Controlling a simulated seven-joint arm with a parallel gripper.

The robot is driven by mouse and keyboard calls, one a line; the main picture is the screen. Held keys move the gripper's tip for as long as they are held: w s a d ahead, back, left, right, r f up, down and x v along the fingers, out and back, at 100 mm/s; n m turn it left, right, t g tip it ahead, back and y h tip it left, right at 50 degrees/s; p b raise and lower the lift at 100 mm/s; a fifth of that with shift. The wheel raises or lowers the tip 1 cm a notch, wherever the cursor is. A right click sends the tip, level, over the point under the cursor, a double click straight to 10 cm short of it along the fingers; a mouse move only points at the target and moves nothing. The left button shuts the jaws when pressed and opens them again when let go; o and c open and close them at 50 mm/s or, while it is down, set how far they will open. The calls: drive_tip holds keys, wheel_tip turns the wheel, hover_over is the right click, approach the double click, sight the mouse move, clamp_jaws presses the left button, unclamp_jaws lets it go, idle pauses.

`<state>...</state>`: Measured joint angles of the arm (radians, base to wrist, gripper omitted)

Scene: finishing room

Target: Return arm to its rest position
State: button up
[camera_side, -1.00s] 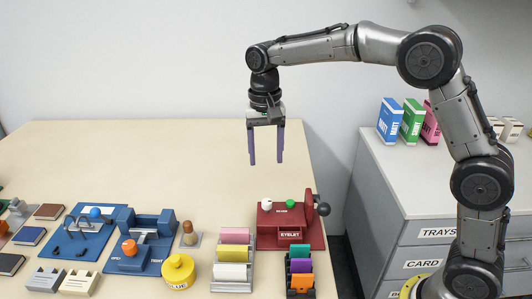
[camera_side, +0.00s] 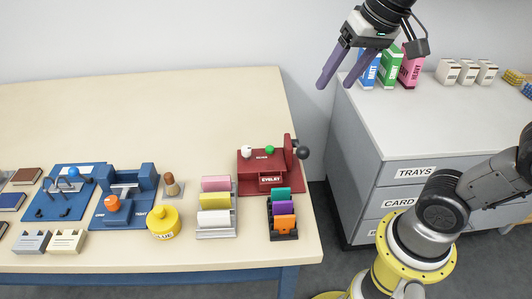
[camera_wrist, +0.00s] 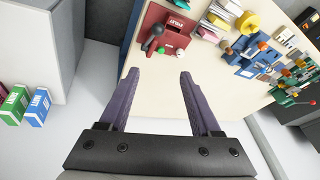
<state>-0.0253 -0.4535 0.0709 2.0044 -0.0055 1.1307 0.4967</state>
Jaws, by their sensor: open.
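My gripper (camera_side: 338,75) is open and empty, with its two purple fingers spread. In the side view it hangs tilted in the air at the top, over the gap between the bench and the grey cabinet, in front of the upright boxes. In the wrist view my gripper (camera_wrist: 155,75) shows both fingers apart with nothing between them. My forearm's upper part is out of the side view, and my yellow base is at the bottom right.
The wooden bench (camera_side: 150,110) holds a red eyelet press (camera_side: 265,170), a card rack (camera_side: 215,218), a glue pot (camera_side: 163,224) and blue fixtures (camera_side: 122,205). Its rear is clear. The grey cabinet (camera_side: 400,140) bears blue, green (camera_side: 388,70) and pink boxes (camera_side: 411,68) and small white boxes (camera_side: 467,71).

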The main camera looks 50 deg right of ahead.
drive_tip(key=s+f+n+t, duration=0.1)
drive_tip(key=s+f+n, duration=0.4)
drive_tip(key=s+f, duration=0.3)
drive_tip(key=shift+s+d+f, duration=0.25)
drive_tip(key=shift+s+f, duration=0.1)
drive_tip(key=shift+s, duration=0.05)
idle(0.5)
